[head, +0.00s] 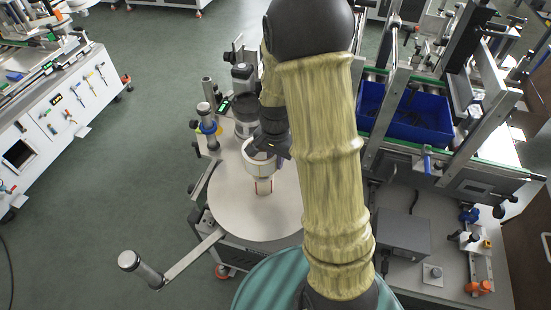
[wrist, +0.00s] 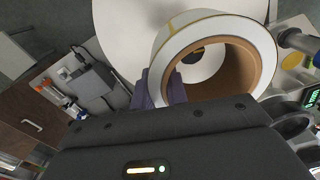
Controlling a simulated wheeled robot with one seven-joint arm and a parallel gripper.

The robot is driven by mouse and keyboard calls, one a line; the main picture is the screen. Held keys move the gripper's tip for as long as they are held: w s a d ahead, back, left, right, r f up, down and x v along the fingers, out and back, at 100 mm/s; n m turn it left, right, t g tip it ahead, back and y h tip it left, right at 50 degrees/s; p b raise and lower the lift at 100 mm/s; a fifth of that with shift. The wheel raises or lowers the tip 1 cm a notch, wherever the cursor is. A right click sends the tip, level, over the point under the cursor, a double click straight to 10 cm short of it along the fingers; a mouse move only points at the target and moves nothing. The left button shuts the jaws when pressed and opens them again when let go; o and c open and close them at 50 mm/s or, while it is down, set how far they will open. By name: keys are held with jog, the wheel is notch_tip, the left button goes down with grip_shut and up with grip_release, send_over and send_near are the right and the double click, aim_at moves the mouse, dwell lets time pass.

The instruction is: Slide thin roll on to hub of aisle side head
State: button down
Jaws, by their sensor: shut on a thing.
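My gripper (head: 270,146) is shut on the thin roll, a white label roll with a brown core. The roll (wrist: 165,45) fills the upper middle of the wrist view, and a dark purple finger (wrist: 172,90) touches its left wall. In the head view the roll (head: 259,168) is partly hidden by the gripper and hangs tilted over a large pale round disc (head: 235,212). A small pale upright piece (head: 264,187), perhaps the hub, stands on the disc just below the roll. I cannot tell the gap between them. A dark spot shows through the core in the wrist view.
A crank-like arm with a grey roller (head: 148,276) reaches out at the disc's lower left. Posts with a blue collar (head: 208,128) stand behind left. A blue bin (head: 410,115) and metal frame lie to the right. Green floor is open at left.

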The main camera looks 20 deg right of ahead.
notch_tip(320, 180, down, 7)
jog(key=b, duration=0.5)
dwell(2.7)
jog(key=c, duration=1.4)
grip_release()
jog(key=shift+r, duration=0.1)
jog(key=shift+o, duration=0.5)
jog(key=shift+s, duration=0.1)
notch_tip(320, 180, up, 17)
jog(key=shift+s+d+r+b, duration=0.1)
jog(key=shift+d+r+b, duration=0.1)
jog(key=shift+b, duration=0.9)
